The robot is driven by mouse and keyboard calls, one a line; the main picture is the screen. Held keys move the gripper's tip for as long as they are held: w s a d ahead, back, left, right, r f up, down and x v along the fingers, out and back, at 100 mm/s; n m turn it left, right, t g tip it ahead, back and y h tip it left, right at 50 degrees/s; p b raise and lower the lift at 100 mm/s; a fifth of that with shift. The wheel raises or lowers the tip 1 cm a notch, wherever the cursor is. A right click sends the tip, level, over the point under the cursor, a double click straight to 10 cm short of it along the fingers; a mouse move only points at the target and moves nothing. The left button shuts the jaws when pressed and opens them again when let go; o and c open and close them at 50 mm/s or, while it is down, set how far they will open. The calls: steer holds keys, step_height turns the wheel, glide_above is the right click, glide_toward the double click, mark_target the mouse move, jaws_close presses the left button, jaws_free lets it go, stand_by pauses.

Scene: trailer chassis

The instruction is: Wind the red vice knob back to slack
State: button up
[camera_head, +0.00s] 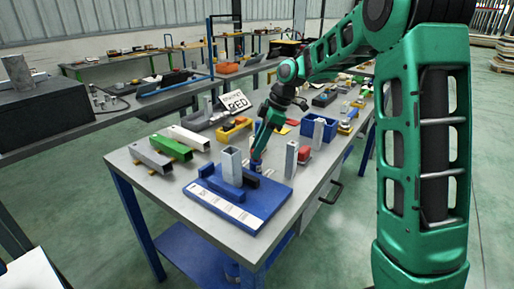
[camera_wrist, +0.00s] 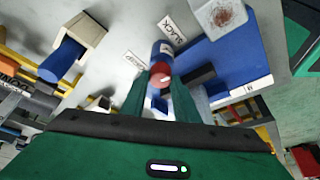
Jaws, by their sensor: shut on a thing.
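The red knob (camera_wrist: 160,76) shows in the wrist view at the end of a short blue cylinder (camera_wrist: 162,50). My gripper (camera_wrist: 161,92) is shut on the red knob, with one green finger on each side. In the head view my gripper (camera_head: 258,152) reaches down behind the blue vice base (camera_head: 262,212), and the knob is mostly hidden there. A label that seems to read SLACK (camera_wrist: 172,30) lies beside the cylinder in the wrist view. A second white label (camera_wrist: 135,60) is too small to read. I cannot tell how far the knob is turned.
A grey upright block (camera_head: 232,163) and a dark bar (camera_head: 251,179) stand by the vice. Another grey block (camera_head: 291,159) is close on the right. A blue box (camera_head: 319,130), a yellow holder (camera_head: 234,130) and green bar (camera_head: 171,148) share the grey bench (camera_head: 185,190).

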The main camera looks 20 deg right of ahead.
steer(key=shift+w+d+r+n, duration=0.1)
steer(key=shift+w+d+n, duration=0.25)
steer(key=shift+n, duration=0.15)
steer(key=o, duration=1)
steer(key=shift+o, duration=0.3)
steer(key=shift+s+a, duration=0.1)
steer(key=w+v, duration=0.1)
steer(key=v, duration=0.9)
steer(key=shift+s+r, duration=0.3)
